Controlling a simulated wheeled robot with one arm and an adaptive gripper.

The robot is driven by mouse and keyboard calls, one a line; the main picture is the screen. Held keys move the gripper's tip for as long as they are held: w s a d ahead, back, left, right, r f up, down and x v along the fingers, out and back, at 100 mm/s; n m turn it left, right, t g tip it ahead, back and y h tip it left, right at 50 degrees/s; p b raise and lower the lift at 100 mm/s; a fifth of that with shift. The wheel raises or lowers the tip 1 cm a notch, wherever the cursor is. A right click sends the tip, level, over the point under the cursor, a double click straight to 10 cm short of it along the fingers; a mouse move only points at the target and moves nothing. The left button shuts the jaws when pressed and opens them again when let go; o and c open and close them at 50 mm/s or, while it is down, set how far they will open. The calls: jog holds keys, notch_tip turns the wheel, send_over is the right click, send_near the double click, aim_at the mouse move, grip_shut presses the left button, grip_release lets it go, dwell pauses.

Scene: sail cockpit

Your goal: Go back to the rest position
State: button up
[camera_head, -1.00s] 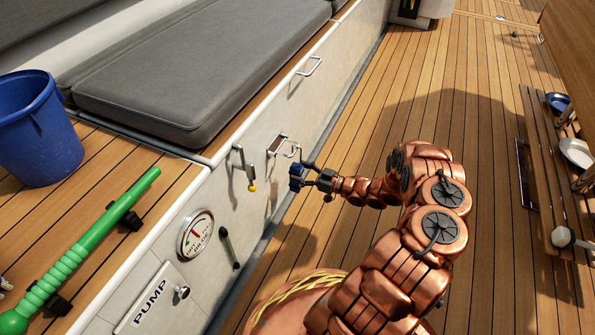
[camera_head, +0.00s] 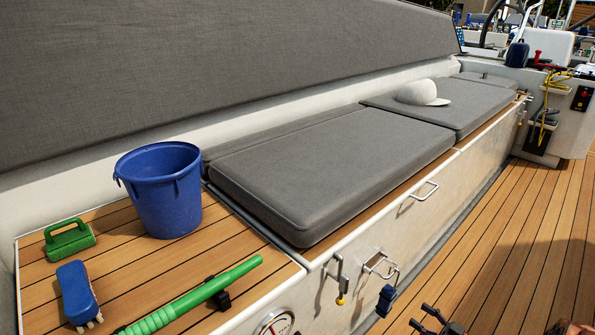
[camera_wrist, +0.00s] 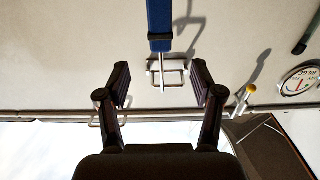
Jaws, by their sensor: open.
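In the wrist view my gripper (camera_wrist: 162,84) is open, its two dark fingers apart with nothing between the tips. A blue-handled thing (camera_wrist: 159,22) with a thin metal shank hangs from a metal bracket (camera_wrist: 180,72) on the locker front, just beyond the fingers. This view is upside down. In the head view the blue-handled thing (camera_head: 386,301) hangs below the bracket (camera_head: 376,264).
Left of the bracket is a yellow-tipped lever (camera_head: 340,281), with a gauge (camera_head: 276,323) lower left. A grab handle (camera_head: 424,190) sticks out further along. A blue bucket (camera_head: 164,192) and green pole (camera_head: 195,298) are on the bench. The wooden deck (camera_head: 510,225) is clear at right.

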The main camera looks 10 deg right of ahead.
jog(key=w+d+r+g+h+p, duration=0.2)
jog(key=w+d+r+h+p, duration=0.15)
jog(key=r, duration=0.25)
jog(key=w+d+r+m+g+h+p, duration=0.1)
jog(key=w+d+r+h+p, duration=0.25)
jog(key=r, duration=0.25)
jog(key=w+d+r+g+h+p, duration=0.2)
jog(key=w+d+r+p, duration=0.1)
jog(key=d+r+p, duration=0.25)
notch_tip(320, 180, up, 26)
jog(key=s+a+m+g+h+p, duration=0.2)
jog(key=a+m+g+h+p, duration=0.15)
jog(key=h+p, duration=0.45)
jog(key=s+a+r+m+g+y+p, duration=0.1)
jog(key=s+a+r+g+p, duration=0.1)
jog(key=s+a+r+p, duration=0.55)
jog(key=s+a+r+m+g+y+p, duration=0.1)
jog(key=s+a+r+m+g+p, duration=0.3)
jog(key=r, duration=0.6)
jog(key=s+a+r+n+g+y+p, duration=0.1)
jog(key=s+a+r+y+p, duration=0.2)
jog(key=s+a, duration=0.9)
jog(key=s+a+r+n+g+y+p, duration=0.1)
jog(key=s+a+r+p, duration=0.6)
jog(key=a, duration=1)
jog(key=shift+s+r+n+g+y+p, duration=0.4)
jog(key=shift+s+r+n+y, duration=0.4)
jog(key=shift+s+r, duration=1.5)
